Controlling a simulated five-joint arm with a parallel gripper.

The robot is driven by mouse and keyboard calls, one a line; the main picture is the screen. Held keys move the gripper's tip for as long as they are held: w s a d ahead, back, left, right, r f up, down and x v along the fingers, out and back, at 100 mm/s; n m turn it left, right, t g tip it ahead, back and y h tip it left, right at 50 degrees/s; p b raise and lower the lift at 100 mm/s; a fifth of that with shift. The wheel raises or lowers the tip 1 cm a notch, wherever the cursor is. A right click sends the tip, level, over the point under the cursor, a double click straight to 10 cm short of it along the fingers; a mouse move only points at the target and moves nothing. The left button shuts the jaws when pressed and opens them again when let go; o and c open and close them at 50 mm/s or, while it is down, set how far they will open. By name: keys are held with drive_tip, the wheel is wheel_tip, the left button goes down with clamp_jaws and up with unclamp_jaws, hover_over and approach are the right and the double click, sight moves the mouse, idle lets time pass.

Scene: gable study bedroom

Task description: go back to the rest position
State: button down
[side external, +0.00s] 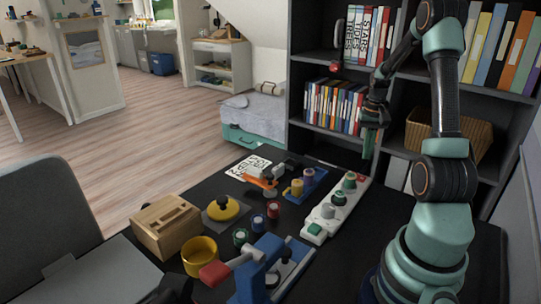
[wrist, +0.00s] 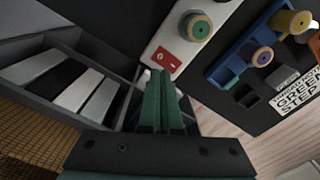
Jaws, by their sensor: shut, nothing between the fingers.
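My gripper (side external: 368,152) hangs in the air above the back right of the black table (side external: 190,258), in front of the bookshelf. Its two green fingers are together, with nothing between them, and point down.
The white panel also shows in the side view (side external: 322,222), with knobs. Dark bookshelves (side external: 330,140) rise behind.

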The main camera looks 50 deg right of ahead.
drive_tip(key=w+a+r+n+t+h, duration=0.1)
drive_tip(key=w+a+r+n, duration=0.3)
drive_tip(key=a, duration=0.4)
drive_tip(key=w+a+r+n+t, duration=0.1)
drive_tip(key=w+a+r, duration=0.4)
drive_tip(key=a+r, duration=0.15)
drive_tip(key=s+a+r+n+t, duration=0.1)
drive_tip(key=a+n, duration=0.1)
drive_tip(key=a, duration=0.5)
drive_tip(key=s+a+r+n+t, duration=0.1)
drive_tip(key=a+r+n, duration=0.1)
drive_tip(key=a, duration=0.5)
drive_tip(key=s+a+r+n+t+y, duration=0.1)
drive_tip(key=a+n, duration=0.2)
drive_tip(key=a, duration=0.4)
drive_tip(key=shift+s+a+r+t, duration=0.15)
drive_tip(key=shift+s+r+t, duration=0.05)
drive_tip(key=shift+s+t, duration=0.1)
